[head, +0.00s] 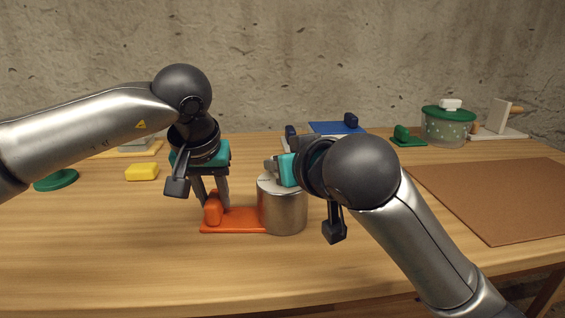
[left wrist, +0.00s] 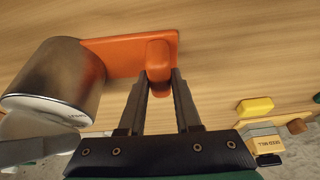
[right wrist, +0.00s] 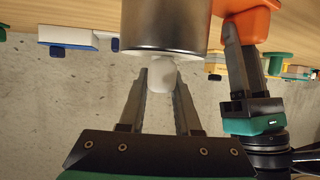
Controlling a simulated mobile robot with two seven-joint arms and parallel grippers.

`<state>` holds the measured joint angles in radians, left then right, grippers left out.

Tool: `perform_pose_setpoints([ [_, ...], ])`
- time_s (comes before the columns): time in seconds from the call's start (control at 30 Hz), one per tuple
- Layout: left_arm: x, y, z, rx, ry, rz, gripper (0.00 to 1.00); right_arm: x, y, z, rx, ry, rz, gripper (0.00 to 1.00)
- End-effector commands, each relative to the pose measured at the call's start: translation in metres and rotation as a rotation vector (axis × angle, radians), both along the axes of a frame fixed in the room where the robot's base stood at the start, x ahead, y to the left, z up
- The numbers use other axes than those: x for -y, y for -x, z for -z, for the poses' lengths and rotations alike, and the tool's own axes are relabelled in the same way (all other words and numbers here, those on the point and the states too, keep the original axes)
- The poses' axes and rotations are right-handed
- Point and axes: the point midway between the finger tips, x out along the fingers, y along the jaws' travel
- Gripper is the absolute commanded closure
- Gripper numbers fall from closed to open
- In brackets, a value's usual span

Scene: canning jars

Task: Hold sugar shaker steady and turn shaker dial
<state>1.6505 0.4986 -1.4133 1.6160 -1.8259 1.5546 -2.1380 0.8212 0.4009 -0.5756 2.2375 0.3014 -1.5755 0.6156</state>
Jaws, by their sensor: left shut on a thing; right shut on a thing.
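The sugar shaker is a metal cylinder (head: 284,208) standing upright at the end of a flat orange base (head: 237,222). An orange grip block (head: 212,209) rises from the other end of the base. My left gripper (left wrist: 159,76) points down with its fingers closed on the orange grip block (left wrist: 158,56). The white dial (right wrist: 161,74) sits on the shaker's top. My right gripper (right wrist: 160,84) has its fingers on either side of the dial and is shut on it. In the head view my right wrist partly covers the shaker top, and the dial is hidden.
A yellow block (head: 142,172) and a green disc (head: 56,180) lie left. A blue board (head: 337,128), a green-lidded dotted pot (head: 447,127) and a white stand (head: 499,122) are at the back. A brown mat (head: 500,195) covers the right side. The front table strip is clear.

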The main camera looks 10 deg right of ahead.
Motion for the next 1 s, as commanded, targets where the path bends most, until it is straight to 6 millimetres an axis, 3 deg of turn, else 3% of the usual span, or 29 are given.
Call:
perform_pose_setpoints([
  [0.17,0.000,0.000,-0.001,0.002,0.001,-0.001,1.00,0.000,0.000,0.003,-0.008,0.003,0.001,1.00],
  [0.2,0.000,0.000,-0.001,0.002,0.001,-0.001,1.00,0.000,0.000,0.003,-0.008,0.003,0.001,0.66],
  [0.47,0.000,0.000,-0.001,0.002,0.001,-0.001,1.00,0.000,0.000,0.001,-0.005,0.002,0.000,0.38],
  [0.77,0.000,0.000,0.000,0.001,0.000,-0.001,1.00,0.001,0.002,-0.001,-0.001,0.001,-0.001,0.38],
  [1.0,0.000,0.000,0.000,0.001,0.000,0.000,1.00,0.007,0.026,-0.011,0.001,0.001,-0.003,0.38],
])
